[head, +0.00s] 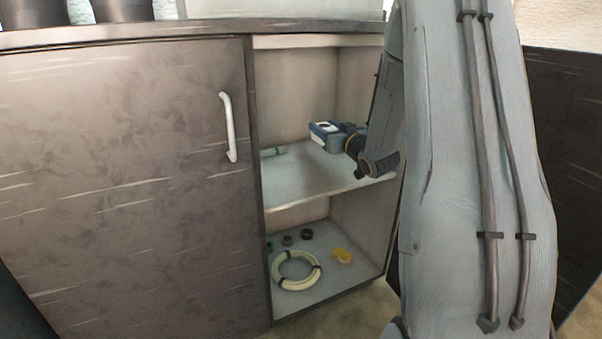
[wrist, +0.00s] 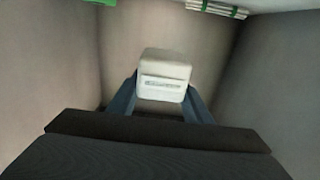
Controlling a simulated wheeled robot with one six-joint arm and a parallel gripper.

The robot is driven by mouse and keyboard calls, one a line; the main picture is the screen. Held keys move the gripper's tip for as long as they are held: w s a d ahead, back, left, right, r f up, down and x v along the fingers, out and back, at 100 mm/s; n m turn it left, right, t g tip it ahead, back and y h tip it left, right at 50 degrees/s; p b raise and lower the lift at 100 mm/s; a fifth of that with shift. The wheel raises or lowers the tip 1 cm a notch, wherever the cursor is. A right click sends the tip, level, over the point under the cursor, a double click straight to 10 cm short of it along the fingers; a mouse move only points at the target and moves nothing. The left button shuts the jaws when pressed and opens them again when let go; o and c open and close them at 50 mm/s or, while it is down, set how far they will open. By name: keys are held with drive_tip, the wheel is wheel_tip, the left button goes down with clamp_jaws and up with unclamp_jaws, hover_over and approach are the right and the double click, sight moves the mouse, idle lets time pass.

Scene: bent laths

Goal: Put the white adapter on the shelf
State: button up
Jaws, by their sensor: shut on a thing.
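The white adapter (wrist: 164,75) is a small pale block with a slot-like mark on its face. My gripper (wrist: 160,92) is shut on it, with a blue-grey finger on each side. In the head view my gripper (head: 335,138) reaches into the open upper compartment from the right, and a little of the adapter's white shows at its fingers. The shelf (head: 312,178) is a pale board below it. I cannot tell whether the adapter touches the shelf.
A pale bundle with green bands (head: 273,151) lies at the shelf's left. Below are a cream cable coil (head: 282,281), a yellow roll (head: 342,255) and small dark rolls. A closed dark door (head: 120,180) with a white handle (head: 228,127) stands left. The shelf's front is clear.

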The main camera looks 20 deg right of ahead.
drive_tip(key=shift+w+d+f+b, duration=0.2)
drive_tip(key=shift+d+f+b, duration=0.15)
drive_tip(key=shift+d+f, duration=0.1)
drive_tip(key=f, duration=0.2)
drive_tip(key=f+b, duration=0.1)
drive_tip(key=f, duration=0.1)
drive_tip(key=f+b, duration=0.1)
drive_tip(key=f, duration=0.1)
drive_tip(key=shift+w+a, duration=0.15)
drive_tip(key=shift+a, duration=0.2)
drive_tip(key=shift+f+b, duration=0.9)
drive_tip(key=shift+f, duration=0.95)
drive_tip(key=shift+f, duration=0.1)
drive_tip(key=shift+f, duration=0.1)
drive_tip(key=o, duration=1.2)
drive_tip(key=shift+r, duration=0.2)
drive_tip(key=s+p, duration=0.4)
drive_tip(key=s, duration=0.8)
drive_tip(key=shift+d, duration=0.2)
